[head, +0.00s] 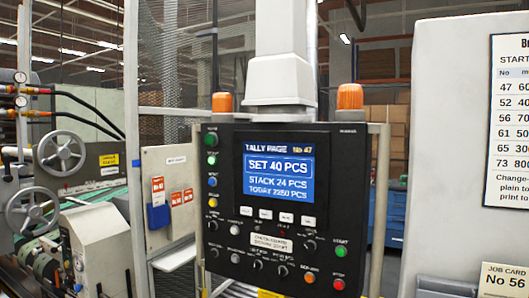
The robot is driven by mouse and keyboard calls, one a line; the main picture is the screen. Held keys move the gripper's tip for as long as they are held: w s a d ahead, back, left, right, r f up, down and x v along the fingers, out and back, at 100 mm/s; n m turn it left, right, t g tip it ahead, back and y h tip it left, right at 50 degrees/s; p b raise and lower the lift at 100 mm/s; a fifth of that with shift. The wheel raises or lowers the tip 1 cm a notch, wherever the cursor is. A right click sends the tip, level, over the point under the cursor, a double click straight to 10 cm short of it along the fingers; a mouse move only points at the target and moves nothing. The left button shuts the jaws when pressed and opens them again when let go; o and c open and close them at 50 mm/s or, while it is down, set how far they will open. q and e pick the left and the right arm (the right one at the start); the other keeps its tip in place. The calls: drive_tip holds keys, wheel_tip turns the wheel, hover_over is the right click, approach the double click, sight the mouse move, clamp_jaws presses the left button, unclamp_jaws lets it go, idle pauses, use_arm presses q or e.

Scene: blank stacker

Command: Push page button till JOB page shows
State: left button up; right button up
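A black control panel (222,258) hangs in the middle of the head view. Its blue screen (279,175) reads TALLY PAGE, No 47, with SET 40 PCS, STACK 24 PCS and TODAY 2250 PCS. A row of white keys (286,217) sits just below the screen; their labels are too small to read. Which control is the page button I cannot tell. Neither of my grippers is in view, and nothing touches the panel.
Lit buttons and knobs line the panel's left side and bottom, including a green button (340,251) and a red one (339,283). Orange beacons (350,97) stand above. Handwheels (60,152) are at left.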

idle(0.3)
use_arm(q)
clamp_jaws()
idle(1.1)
